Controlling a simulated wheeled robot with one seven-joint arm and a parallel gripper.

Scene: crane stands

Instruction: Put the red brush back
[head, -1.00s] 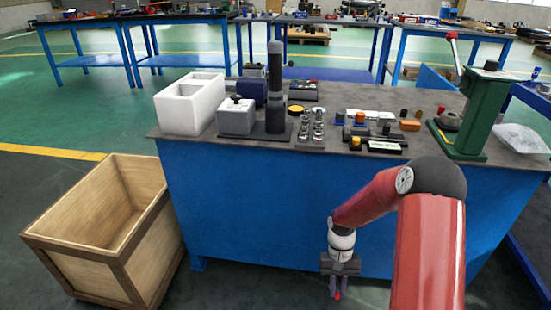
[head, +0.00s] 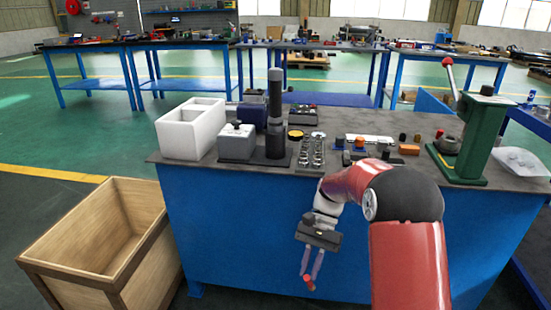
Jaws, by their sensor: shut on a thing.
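My gripper (head: 311,275) hangs in front of the blue side of the workbench (head: 260,235), below the level of its top. Its fingers point down and are shut on a small red thing (head: 309,282), which shows at the fingertips. I take it to be the red brush, but only a small part of it shows and its shape cannot be made out.
On the bench top stand a white two-part bin (head: 190,129), a grey block with a dark column (head: 275,115), a rack of metal pieces (head: 312,152) and a green press (head: 478,135). An open, empty-looking wooden crate (head: 105,245) stands on the floor at left.

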